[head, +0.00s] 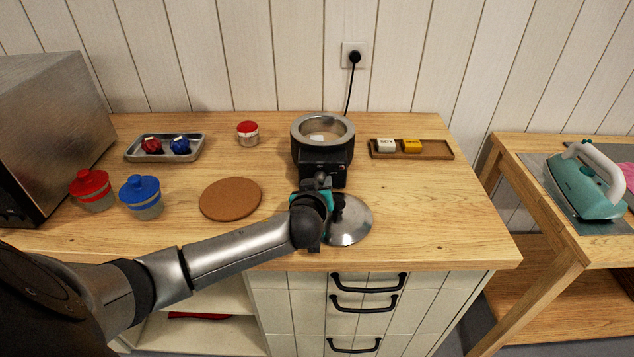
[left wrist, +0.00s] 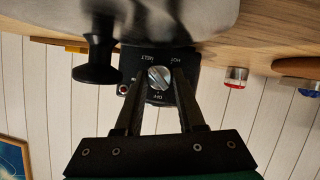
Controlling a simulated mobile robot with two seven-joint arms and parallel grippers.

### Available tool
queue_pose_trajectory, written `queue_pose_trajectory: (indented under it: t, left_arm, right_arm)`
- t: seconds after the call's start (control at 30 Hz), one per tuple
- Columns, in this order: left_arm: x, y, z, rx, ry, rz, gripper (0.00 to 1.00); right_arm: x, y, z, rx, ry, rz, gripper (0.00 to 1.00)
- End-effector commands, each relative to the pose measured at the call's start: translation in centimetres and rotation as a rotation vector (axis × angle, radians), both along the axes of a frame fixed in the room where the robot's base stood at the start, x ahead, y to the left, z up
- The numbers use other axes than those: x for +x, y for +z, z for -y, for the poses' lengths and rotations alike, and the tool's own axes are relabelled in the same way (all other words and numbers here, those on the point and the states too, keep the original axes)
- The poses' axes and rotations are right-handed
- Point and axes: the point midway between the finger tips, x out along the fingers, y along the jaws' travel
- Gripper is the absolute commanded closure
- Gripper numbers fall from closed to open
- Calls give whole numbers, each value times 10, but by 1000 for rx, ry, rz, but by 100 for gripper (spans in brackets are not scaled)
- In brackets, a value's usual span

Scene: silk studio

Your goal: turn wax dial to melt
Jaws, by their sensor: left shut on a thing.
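The wax pot (head: 303,139) stands at the back middle of the wooden counter, open, with a small pale block inside. Its black control box (head: 323,162) faces me. In the left wrist view, upside down, the silver dial (left wrist: 159,77) sits on the black panel (left wrist: 154,59) among the labels MELT, HOT and a third that looks like OFF. My left gripper (head: 321,187) is at the front of the box, its fingers (left wrist: 160,84) shut on the dial from both sides. I cannot tell which label the dial points at. My right gripper is out of view.
A metal lid (head: 357,228) with a black knob lies just in front, close to my left gripper. A cork mat (head: 231,199), red and blue jars (head: 146,206) and a metal tray (head: 195,156) are to the left. A wooden tray (head: 438,154) with two blocks is right.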

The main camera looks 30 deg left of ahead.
Motion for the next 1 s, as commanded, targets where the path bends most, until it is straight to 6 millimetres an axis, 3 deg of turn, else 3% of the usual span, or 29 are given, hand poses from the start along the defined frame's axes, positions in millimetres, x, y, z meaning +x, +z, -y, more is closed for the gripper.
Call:
queue_pose_trajectory:
  t: [0.03,0.67,0.7,0.93,1.0]
  left_arm:
    - [4,8,9,-4,-21,16,100]
    - [1,6,0,46,-7,-15,100]
    - [1,6,0,46,-7,-15,58]
    - [0,3,-2,46,-4,-21,32]
    - [-1,2,-2,46,-3,-24,31]
  right_arm:
    - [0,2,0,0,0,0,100]
    - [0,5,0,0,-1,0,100]
    - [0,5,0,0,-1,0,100]
    - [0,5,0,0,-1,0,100]
    - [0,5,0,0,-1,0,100]
